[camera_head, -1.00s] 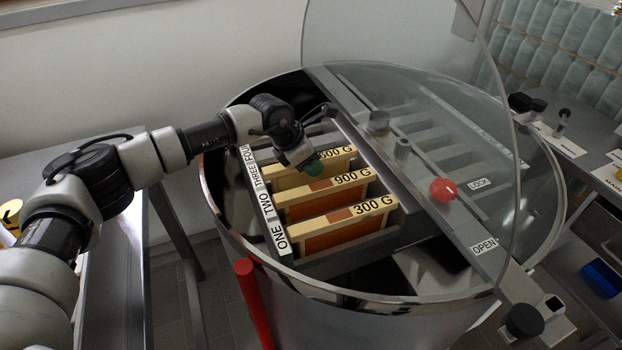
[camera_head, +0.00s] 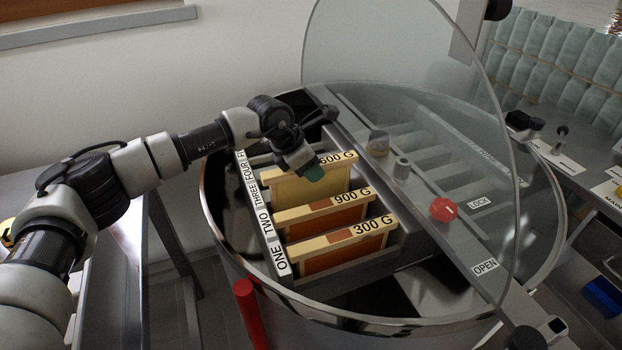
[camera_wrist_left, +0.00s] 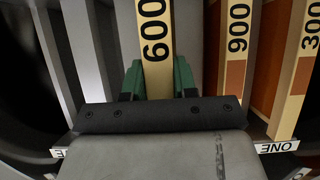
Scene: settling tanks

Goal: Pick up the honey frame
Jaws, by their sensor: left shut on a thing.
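The honey frame labelled 600 G (camera_head: 310,184) is a pale wooden frame standing upright in the drum's rack, higher than its neighbours. My left gripper (camera_head: 316,172) is shut on its top bar. In the left wrist view the green fingertips (camera_wrist_left: 158,80) sit on both sides of the 600 bar (camera_wrist_left: 155,45). The 900 G frame (camera_head: 322,212) and the 300 G frame (camera_head: 340,245) stand in slots nearer the front. The lower part of the 600 G frame is hidden behind the 900 G frame. My right gripper does not show.
The steel drum (camera_head: 225,240) has slots labelled ONE to FOUR along a white strip (camera_head: 262,215). A clear lid (camera_head: 400,60) stands raised over the crossbar. A red knob (camera_head: 443,209) sits between LOCK and OPEN labels. A red handle (camera_head: 250,312) stands at the front.

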